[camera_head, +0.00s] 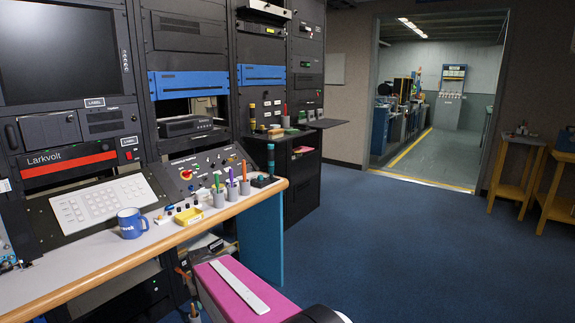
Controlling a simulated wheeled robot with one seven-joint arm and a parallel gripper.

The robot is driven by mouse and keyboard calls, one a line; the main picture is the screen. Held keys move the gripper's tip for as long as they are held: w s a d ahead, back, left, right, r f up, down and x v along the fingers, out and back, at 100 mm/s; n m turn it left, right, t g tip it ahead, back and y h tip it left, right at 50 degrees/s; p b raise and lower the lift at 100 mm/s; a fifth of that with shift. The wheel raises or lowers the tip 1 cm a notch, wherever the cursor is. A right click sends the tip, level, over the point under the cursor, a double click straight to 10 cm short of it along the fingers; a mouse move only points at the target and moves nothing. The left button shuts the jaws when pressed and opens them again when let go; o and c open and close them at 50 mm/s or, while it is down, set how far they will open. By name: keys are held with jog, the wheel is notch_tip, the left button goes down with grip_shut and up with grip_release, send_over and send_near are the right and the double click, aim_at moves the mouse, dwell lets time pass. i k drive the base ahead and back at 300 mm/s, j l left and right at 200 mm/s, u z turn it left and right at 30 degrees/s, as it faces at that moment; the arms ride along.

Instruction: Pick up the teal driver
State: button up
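A slim upright teal handle (270,157), which looks like the teal driver, stands at the right end of the console desk. Its lower end is at a small dark block (263,181); at this size I cannot tell whether it sits in the block or behind it. My gripper is not in view, so I cannot see whether it is open or holds anything.
Left of the handle stand grey cups (232,190) with coloured tools, a yellow tray (188,216) and a blue mug (131,223). The wood-edged desk (110,267) ends near the handle. A pink-topped surface (222,287) is below; blue floor (390,240) is open to the right.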

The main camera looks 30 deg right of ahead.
aim_at(271, 155)
jog(key=z, duration=1)
